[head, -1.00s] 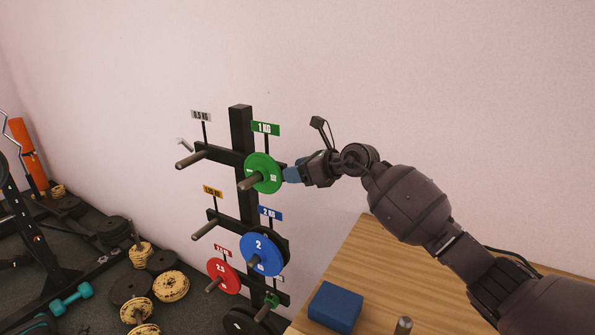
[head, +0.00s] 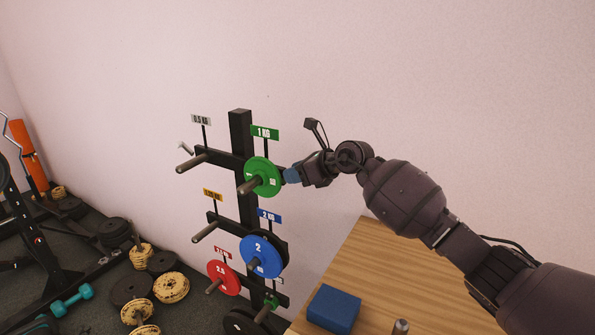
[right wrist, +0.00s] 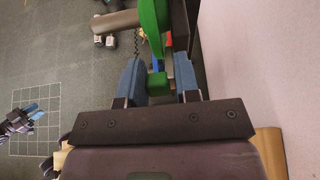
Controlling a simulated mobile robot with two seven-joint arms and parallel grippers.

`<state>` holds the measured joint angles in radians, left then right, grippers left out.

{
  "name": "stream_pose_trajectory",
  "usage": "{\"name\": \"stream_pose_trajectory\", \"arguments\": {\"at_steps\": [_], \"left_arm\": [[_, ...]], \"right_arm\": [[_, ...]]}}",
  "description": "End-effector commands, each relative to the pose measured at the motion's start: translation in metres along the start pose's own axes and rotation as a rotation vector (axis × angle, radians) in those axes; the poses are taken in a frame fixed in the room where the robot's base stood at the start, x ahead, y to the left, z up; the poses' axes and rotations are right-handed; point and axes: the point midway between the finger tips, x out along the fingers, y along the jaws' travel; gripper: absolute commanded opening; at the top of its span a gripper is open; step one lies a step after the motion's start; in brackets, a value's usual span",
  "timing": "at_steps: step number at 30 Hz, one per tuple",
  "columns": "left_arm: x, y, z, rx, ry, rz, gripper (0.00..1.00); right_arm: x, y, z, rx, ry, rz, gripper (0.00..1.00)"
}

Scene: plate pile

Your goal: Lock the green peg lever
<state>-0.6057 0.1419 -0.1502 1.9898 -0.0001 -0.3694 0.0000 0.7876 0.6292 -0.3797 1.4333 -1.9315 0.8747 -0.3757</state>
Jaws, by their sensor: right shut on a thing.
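A green plate (head: 262,177) hangs on the peg (head: 249,186) under the green 1 KG sign (head: 265,132); in the right wrist view it shows nearly edge-on (right wrist: 154,24). A small green block (right wrist: 157,86), which looks like the lever, sits behind the plate between my blue fingertips. My right gripper (head: 291,175) is at the right side of the plate and is shut on that block; its fingers also show in the right wrist view (right wrist: 158,76). The lever is hidden in the head view. My left gripper (right wrist: 32,112) is small at the left of the right wrist view.
A blue plate (head: 261,257) and a red plate (head: 223,278) hang lower on the dark rack (head: 241,135). A wooden table (head: 375,262) with a blue block (head: 333,309) stands at right. Loose weights (head: 171,287) lie on the floor at left. The wall is close behind.

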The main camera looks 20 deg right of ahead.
Motion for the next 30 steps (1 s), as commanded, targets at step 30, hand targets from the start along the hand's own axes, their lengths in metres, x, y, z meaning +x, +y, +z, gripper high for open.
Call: {"name": "stream_pose_trajectory", "arguments": {"at_steps": [30], "left_arm": [[-0.017,-0.004,-0.046,0.001,0.035,-0.001,0.36]], "right_arm": [[0.018,0.006,0.021,0.001,0.540,0.013,0.06]]}}
